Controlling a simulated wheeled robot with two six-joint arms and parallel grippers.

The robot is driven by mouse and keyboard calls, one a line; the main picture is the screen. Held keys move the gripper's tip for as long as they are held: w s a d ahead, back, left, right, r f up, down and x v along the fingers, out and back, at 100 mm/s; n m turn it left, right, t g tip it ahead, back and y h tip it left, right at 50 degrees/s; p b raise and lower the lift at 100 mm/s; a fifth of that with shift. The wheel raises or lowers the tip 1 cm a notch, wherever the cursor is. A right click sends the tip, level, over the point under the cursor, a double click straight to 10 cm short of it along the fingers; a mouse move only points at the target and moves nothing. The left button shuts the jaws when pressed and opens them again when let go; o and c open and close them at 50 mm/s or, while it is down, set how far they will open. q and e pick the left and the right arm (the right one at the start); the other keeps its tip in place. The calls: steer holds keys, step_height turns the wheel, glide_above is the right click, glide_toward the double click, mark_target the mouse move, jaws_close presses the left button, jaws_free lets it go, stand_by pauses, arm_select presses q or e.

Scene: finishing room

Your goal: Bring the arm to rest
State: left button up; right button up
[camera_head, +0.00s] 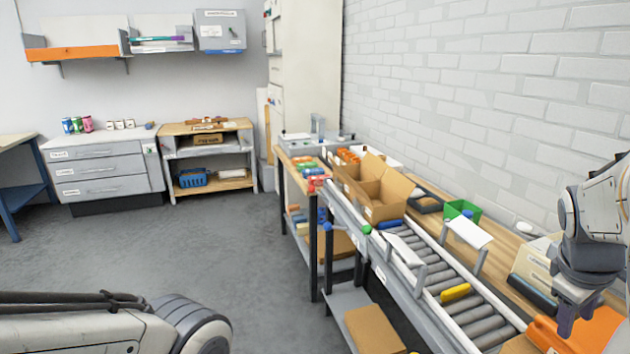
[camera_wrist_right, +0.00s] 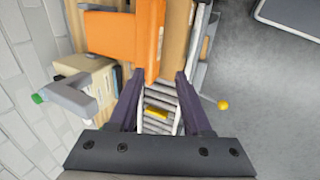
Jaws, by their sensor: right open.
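My right gripper (camera_head: 574,318) is at the right edge of the head view, pointing down above the right end of the workbench. It also shows in the right wrist view (camera_wrist_right: 155,75), where its two dark fingers are spread with nothing between them. A yellow piece (camera_wrist_right: 157,112) on the rollers shows below and between the fingers, apart from them. My left arm comes in low at the left of the head view, and its gripper is out of the picture.
An orange box (camera_head: 545,335) lies close to the right gripper. The roller conveyor (camera_head: 432,272) runs along the bench, with a yellow piece (camera_head: 455,293) on it. An open cardboard box (camera_head: 385,188) and a green bin (camera_head: 462,208) stand farther back. The grey floor at left is clear.

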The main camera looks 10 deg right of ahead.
steer(key=w+a+f+n+y, duration=0.1)
steer(key=w+a, duration=0.2)
steer(key=a, duration=0.4)
steer(key=w+a+f+n+t+y, duration=0.1)
steer(key=w+a+f, duration=0.1)
steer(key=a, duration=0.5)
steer(key=w+a+f+n+y, duration=0.1)
steer(key=w+a, duration=0.2)
steer(key=a, duration=0.4)
steer(key=s+a+f+n+g+y, duration=0.1)
steer(key=s+a+f, duration=0.1)
steer(key=s+a, duration=0.4)
steer(key=s+a+f+n+y, duration=0.1)
steer(key=s+a, duration=0.6)
steer(key=a, duration=0.7)
steer(key=shift+a+f+g+y, duration=0.35)
steer(key=shift+f+g+y, duration=0.05)
